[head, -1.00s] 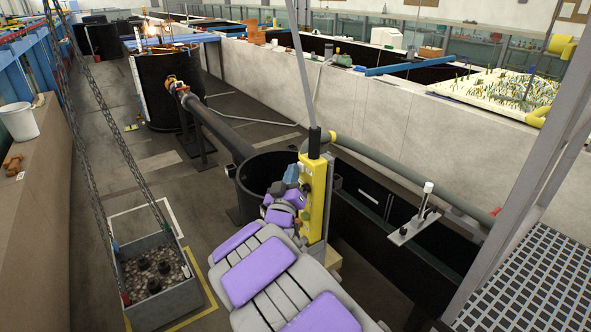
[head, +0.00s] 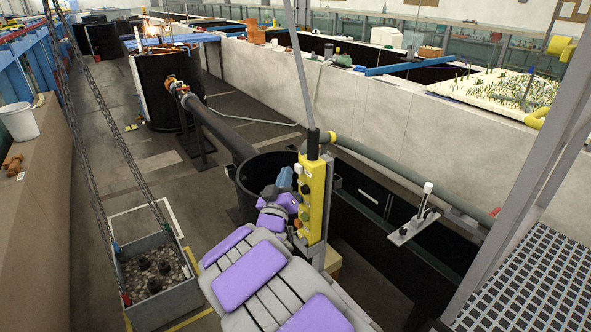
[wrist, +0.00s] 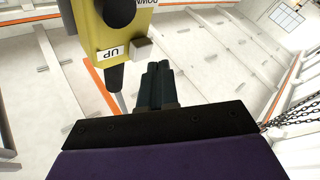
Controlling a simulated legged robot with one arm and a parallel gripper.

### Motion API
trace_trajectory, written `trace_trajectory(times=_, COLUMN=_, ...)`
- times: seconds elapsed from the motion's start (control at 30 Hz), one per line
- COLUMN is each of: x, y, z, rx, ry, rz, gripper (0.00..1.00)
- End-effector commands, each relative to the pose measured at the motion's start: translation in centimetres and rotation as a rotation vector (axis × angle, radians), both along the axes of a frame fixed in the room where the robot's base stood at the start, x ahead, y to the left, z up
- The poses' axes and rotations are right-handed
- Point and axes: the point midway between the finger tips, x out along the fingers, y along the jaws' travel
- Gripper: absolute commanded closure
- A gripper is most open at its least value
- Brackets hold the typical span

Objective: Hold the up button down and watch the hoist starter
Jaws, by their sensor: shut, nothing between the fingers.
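The yellow pendant (head: 317,190) hangs upright on a cable in the head view. Buttons and a white label line its left face. In the wrist view the pendant (wrist: 90,22) fills the top left, with an UP label (wrist: 110,52) and a round black button (wrist: 120,12). My gripper (head: 285,177) is shut and empty, just left of the pendant's face. In the wrist view its dark fingers (wrist: 158,68) stand beside the pendant, apart from the black button. I see no contact with a button. I cannot pick out the hoist starter.
A grey crate (head: 182,300) of stones, with chains (head: 120,140) rising from it, is at the left. A black round tank (head: 250,200) and a black channel lie behind and right of the pendant. A metal grating (head: 535,280) is at the right. Floor between crate and arm is clear.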

Motion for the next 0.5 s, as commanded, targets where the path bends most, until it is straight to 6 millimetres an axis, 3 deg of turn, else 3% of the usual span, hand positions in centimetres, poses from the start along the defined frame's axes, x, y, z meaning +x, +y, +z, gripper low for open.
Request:
trace_trajectory(times=0.33, x=-0.1, y=0.2, z=0.0, rx=0.0, ry=0.0, rz=0.0, gripper=1.0)
trace_trajectory(times=0.5, x=-0.7, y=1.2, z=0.1, rx=-0.001, ry=-0.001, rz=0.003, gripper=1.0)
